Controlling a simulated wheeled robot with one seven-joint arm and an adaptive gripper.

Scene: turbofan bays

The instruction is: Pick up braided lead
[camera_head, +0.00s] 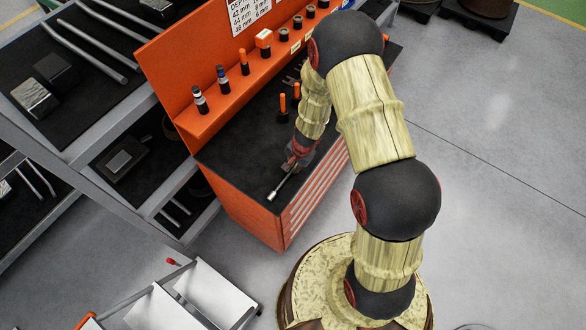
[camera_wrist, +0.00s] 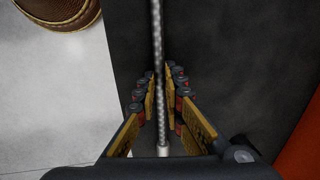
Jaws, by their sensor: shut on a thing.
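The braided lead (camera_wrist: 158,45) is a thin grey-white braided cord with a smooth metal end. In the wrist view it runs from the top edge down between my gripper's fingers. My gripper (camera_wrist: 162,90) is shut on the braided lead, with yellow pads on both sides of it. In the head view my gripper (camera_head: 297,158) is low over the black top of the orange tool cabinet (camera_head: 240,190). A silvery end of the lead (camera_head: 280,186) sticks out toward the cabinet's near edge. I cannot tell whether the lead touches the top.
Orange-handled tools (camera_head: 283,106) stand on the cabinet top behind my gripper. A shelf with several small tools (camera_head: 222,80) runs along the orange back panel. Grey racks (camera_head: 75,90) stand at left and a white cart (camera_head: 165,305) at front. Open floor lies at right.

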